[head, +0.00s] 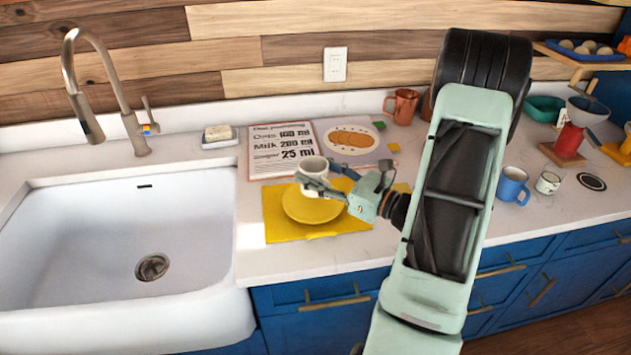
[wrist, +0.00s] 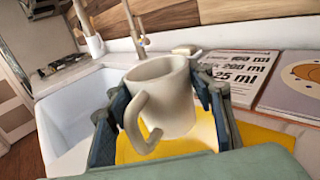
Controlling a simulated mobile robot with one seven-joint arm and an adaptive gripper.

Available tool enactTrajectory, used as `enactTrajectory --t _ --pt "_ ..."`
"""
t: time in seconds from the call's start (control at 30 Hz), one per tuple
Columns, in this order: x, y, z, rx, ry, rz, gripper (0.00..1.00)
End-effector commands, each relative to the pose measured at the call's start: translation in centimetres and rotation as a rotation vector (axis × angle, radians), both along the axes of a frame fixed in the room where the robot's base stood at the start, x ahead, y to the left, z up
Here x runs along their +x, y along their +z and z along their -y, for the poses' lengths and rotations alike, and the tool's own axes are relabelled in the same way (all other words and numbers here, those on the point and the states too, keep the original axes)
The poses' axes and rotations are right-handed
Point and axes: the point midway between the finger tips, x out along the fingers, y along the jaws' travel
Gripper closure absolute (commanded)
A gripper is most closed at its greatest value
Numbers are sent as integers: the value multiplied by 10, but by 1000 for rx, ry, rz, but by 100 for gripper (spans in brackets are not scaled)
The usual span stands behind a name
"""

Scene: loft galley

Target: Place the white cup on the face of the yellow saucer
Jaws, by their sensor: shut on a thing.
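The white cup (head: 313,172) is held upright by my gripper (head: 318,185). In the wrist view the cup (wrist: 168,98) sits between the two fingers, with its handle toward the camera. The yellow saucer (head: 312,208) lies on a yellow mat (head: 274,222) on the counter. In the head view the cup appears over the back part of the saucer. I cannot tell for sure whether the cup's base touches the saucer.
A white sink (head: 140,225) with a faucet (head: 105,95) is at the left. An open recipe book (head: 350,140) lies behind the mat. A copper mug (head: 402,106) stands at the back. A blue mug (head: 512,186) and a small white cup (head: 547,182) stand right of my arm.

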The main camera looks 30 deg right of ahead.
Motion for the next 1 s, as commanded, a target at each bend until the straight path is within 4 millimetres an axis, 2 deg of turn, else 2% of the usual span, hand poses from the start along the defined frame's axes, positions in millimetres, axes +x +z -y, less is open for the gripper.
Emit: enactTrajectory --t 0.1,0.23,0.7,0.73,0.87,1.0 --pt "2 -16 0 4 1 -2 81" --pt "2 -29 0 2 1 -1 81" --pt "1 -37 0 0 0 1 81" --pt "1 -36 0 0 0 -1 48" --pt "1 -35 0 0 0 -1 34" --pt "1 -35 0 0 0 -1 34"
